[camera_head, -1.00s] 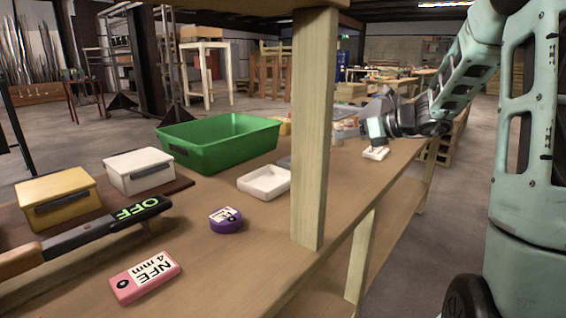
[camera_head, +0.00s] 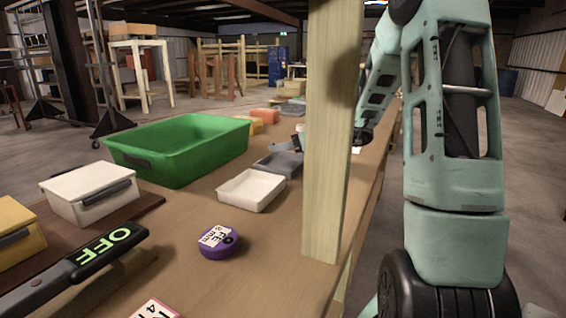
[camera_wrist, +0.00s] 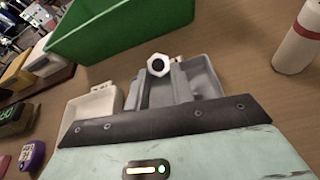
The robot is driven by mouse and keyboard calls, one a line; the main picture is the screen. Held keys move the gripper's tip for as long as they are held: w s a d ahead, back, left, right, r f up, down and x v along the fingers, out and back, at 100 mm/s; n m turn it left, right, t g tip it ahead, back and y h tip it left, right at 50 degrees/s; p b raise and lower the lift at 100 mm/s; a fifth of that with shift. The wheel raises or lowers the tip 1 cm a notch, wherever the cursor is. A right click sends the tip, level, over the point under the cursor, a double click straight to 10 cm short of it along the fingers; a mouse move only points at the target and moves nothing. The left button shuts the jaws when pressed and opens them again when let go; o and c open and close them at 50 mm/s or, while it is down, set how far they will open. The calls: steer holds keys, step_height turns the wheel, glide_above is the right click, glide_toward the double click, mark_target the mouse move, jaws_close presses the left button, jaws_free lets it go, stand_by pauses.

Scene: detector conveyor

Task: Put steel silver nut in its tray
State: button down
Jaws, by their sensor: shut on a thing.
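A silver hex nut (camera_wrist: 158,66) is held at the tips of my gripper (camera_wrist: 159,74) in the wrist view. The gripper is shut on it. In that view the nut appears over the grey tray (camera_wrist: 208,78); its height above the tray is unclear. The grey tray also shows in the head view (camera_head: 268,166), behind the white tray (camera_head: 247,205). My gripper in the head view (camera_head: 298,141) is small and partly hidden behind the wooden post. The white tray lies left of the gripper in the wrist view (camera_wrist: 92,128).
A green bin (camera_head: 170,165) stands left of the trays. A wooden post (camera_head: 322,150) rises at the bench edge. A purple round piece (camera_head: 222,251), a white box (camera_head: 88,193) and an OFF-marked wand (camera_head: 70,270) are nearer. A red-and-white cylinder (camera_wrist: 298,45) stands at right.

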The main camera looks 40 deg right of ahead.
steer(key=shift+f+b, duration=0.4)
steer(key=shift+f, duration=1.4)
steer(key=shift+f, duration=0.1)
steer(key=c, duration=1.5)
jaws_free()
steer(key=shift+s, duration=0.1)
steer(key=shift+r, duration=0.2)
steer(key=p+v, duration=0.1)
steer(key=v, duration=1)
steer(key=shift+s+d+p, duration=0.15)
steer(key=shift+s+p, duration=0.15)
steer(key=shift+p, duration=0.05)
steer(key=shift+s+r, duration=0.1)
